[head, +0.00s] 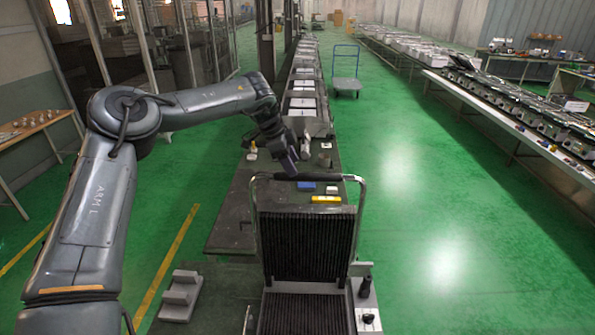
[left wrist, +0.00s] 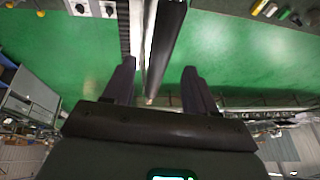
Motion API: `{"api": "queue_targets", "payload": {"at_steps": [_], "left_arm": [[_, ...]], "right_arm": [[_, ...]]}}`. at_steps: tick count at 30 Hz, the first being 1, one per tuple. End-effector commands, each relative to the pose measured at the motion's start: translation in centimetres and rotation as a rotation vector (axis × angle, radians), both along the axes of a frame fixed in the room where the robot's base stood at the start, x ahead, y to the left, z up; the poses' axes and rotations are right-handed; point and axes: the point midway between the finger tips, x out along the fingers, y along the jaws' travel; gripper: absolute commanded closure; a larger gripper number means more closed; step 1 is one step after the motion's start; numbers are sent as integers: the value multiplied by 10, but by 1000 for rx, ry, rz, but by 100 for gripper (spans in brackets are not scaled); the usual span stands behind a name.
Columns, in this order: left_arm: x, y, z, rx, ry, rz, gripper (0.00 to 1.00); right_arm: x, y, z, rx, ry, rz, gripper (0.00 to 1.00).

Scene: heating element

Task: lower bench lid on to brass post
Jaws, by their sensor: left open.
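The bench lid (head: 306,235) stands raised in the head view, a dark ribbed plate with a bent metal handle frame. The frame's top bar has a dark grip (head: 312,177). My left gripper (head: 288,166) is at the left part of that grip, pointing down. In the left wrist view my left gripper (left wrist: 158,78) is open, with the dark handle bar (left wrist: 168,35) running between or just beyond its fingers; contact cannot be told. The ribbed lower plate (head: 300,315) lies below the lid. I cannot make out a brass post. My right gripper is not in view.
A dark knob (head: 366,285) and a dial (head: 368,319) sit right of the lower plate. A grey stepped block (head: 180,296) lies to the left. Behind the lid, the long bench holds a yellow block (head: 326,199) and a blue block (head: 306,186).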

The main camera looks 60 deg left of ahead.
Motion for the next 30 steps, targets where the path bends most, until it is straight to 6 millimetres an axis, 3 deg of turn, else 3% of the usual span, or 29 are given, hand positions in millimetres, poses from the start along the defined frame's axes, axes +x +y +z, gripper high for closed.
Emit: {"api": "queue_targets", "payload": {"at_steps": [9,22,30], "left_arm": [[15,-4,-35,-1,1,1,43],[18,-5,-42,0,0,0,43],[18,-5,-42,0,0,0,83]], "right_arm": [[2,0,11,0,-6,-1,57],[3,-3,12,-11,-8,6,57],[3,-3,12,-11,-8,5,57]]}}
